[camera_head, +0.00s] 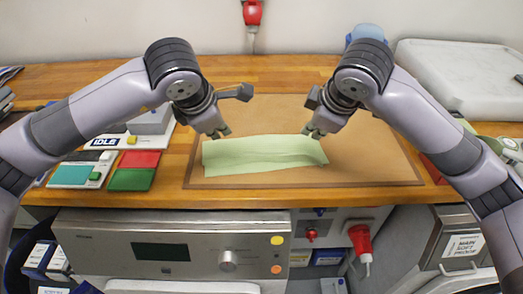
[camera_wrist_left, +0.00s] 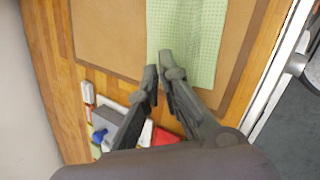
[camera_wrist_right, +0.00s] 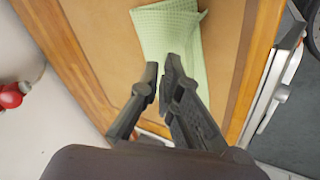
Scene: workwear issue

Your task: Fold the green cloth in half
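The green cloth (camera_head: 250,164) lies as a long strip across the brown mat, with a lengthwise crease or layer edge along it. My left gripper (camera_head: 222,134) is at its far left corner, fingers nearly together on the cloth's edge. In the left wrist view the cloth (camera_wrist_left: 190,35) runs up from the fingertips (camera_wrist_left: 159,66). My right gripper (camera_head: 311,131) is at the far right corner. The fingers partly hide both pinched corners.
The brown mat (camera_head: 385,160) has bare room right of and behind the cloth. A pale case (camera_head: 460,85) stands at the back right. An appliance (camera_head: 170,245) is below the front edge.

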